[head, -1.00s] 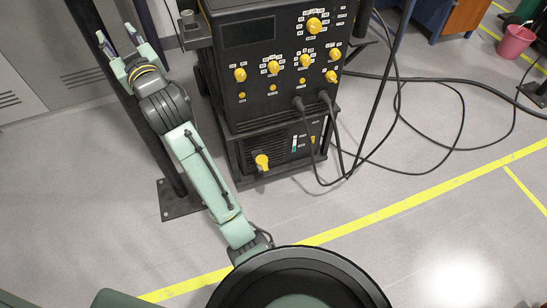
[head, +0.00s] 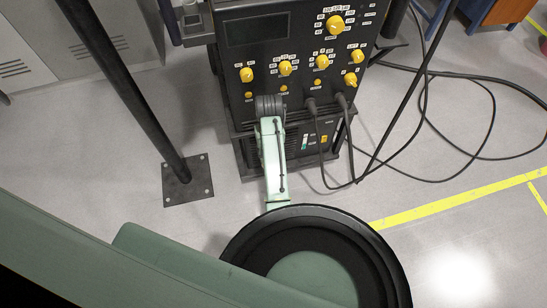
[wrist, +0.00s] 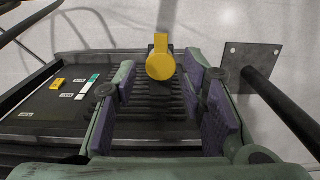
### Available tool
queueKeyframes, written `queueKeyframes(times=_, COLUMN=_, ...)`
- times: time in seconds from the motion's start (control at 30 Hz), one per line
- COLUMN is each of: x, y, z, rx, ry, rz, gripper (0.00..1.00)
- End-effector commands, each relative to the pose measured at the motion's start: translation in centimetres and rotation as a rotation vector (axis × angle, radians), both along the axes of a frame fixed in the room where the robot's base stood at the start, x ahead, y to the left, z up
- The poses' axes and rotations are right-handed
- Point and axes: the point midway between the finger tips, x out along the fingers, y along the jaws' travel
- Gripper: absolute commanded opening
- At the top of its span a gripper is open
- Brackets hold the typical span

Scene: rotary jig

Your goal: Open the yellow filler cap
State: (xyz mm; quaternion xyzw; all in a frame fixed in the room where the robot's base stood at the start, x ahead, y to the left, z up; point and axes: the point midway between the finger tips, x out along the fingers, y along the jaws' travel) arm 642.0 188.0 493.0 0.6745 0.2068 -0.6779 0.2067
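The yellow filler cap (wrist: 160,62) shows in the wrist view on the slatted front of the black machine's lower unit (wrist: 150,88). My gripper (wrist: 160,92) is open, with purple pads on its two fingers. In the wrist view the cap shows between and just beyond the fingertips, and nothing is held. I cannot tell how far apart they are in depth. In the head view my arm covers the cap, and my fingers are hidden too. The lower unit (head: 323,128) stays partly visible to the right of the arm.
The control panel with several yellow knobs (head: 285,67) stands above. Two black cables (head: 340,167) plug in to the right of my arm. A black post on a floor plate (head: 188,181) stands at the left and also shows in the wrist view (wrist: 280,103).

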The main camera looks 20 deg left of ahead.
Motion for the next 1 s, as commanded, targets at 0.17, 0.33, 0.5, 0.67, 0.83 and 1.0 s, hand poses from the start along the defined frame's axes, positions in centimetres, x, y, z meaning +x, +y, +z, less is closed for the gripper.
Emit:
queueKeyframes(times=0.17, x=-0.1, y=0.0, z=-2.4, rx=-0.001, ry=0.003, rz=0.000, gripper=0.38)
queueKeyframes(times=0.33, x=-0.1, y=0.0, z=-5.8, rx=-0.001, ry=0.003, rz=0.000, gripper=0.38)
queueKeyframes(times=0.5, x=-0.1, y=0.0, z=-8.5, rx=0.000, ry=0.000, rz=0.000, gripper=0.38)
queueKeyframes(times=0.67, x=0.0, y=0.0, z=-10.0, rx=0.001, ry=-0.001, rz=0.001, gripper=0.38)
queueKeyframes(times=0.83, x=0.0, y=0.0, z=-10.4, rx=0.001, ry=-0.003, rz=0.001, gripper=0.38)
queueKeyframes(times=1.0, x=0.0, y=0.0, z=-10.3, rx=0.001, ry=-0.003, rz=0.001, gripper=0.38)
